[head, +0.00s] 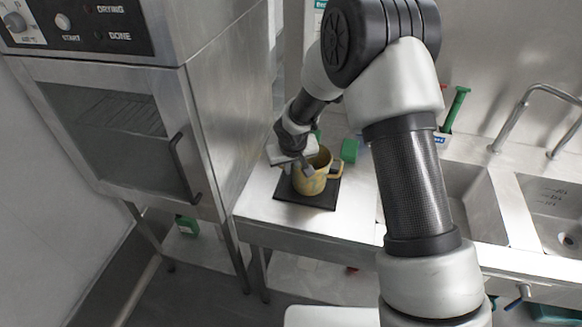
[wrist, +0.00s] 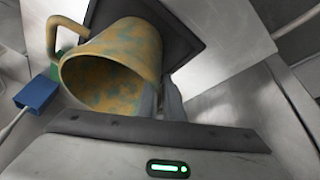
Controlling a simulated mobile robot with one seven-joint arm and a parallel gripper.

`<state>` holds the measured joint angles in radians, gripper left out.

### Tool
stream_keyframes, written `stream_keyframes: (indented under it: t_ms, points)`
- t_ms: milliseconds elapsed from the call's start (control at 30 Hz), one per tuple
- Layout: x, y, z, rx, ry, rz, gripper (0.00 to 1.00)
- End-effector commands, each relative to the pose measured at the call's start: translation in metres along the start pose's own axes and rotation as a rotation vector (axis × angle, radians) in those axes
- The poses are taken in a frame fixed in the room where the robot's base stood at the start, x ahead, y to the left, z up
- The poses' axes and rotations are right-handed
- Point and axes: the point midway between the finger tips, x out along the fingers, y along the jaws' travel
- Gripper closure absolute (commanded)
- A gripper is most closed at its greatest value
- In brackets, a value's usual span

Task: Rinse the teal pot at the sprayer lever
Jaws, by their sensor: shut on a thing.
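The pot (head: 312,180) is ochre yellow with teal patches and has a side handle. In the head view it is upright at the black mat (head: 290,194) on the steel counter; I cannot tell whether it touches the mat. My gripper (head: 306,170) is at its left side, shut on its wall. In the wrist view the pot (wrist: 125,55) shows its open mouth, with the handle at upper left. My gripper's fingers (wrist: 168,102) are at its rim, partly hidden. I cannot make out a sprayer lever in either view.
A steel oven-like machine (head: 110,130) stands left of the counter. Two sink basins (head: 555,215) with a bent tap (head: 525,100) lie to the right, beyond my arm. A green block (head: 349,150) and a green-handled tool (head: 456,108) stand behind. A blue item (wrist: 38,94) shows beside the pot.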

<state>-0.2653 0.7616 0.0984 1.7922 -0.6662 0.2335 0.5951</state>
Motion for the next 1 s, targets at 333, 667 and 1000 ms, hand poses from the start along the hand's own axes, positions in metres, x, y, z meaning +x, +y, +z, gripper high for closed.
stream_keyframes:
  t_ms: [333, 667, 1000]
  points:
    - [0.002, 0.000, 0.001, 0.000, -0.001, 0.000, 0.74]
    - [-0.015, 0.001, -0.002, 0.001, 0.003, 0.000, 0.74]
    - [-0.087, 0.001, -0.001, 0.002, 0.003, 0.001, 0.74]
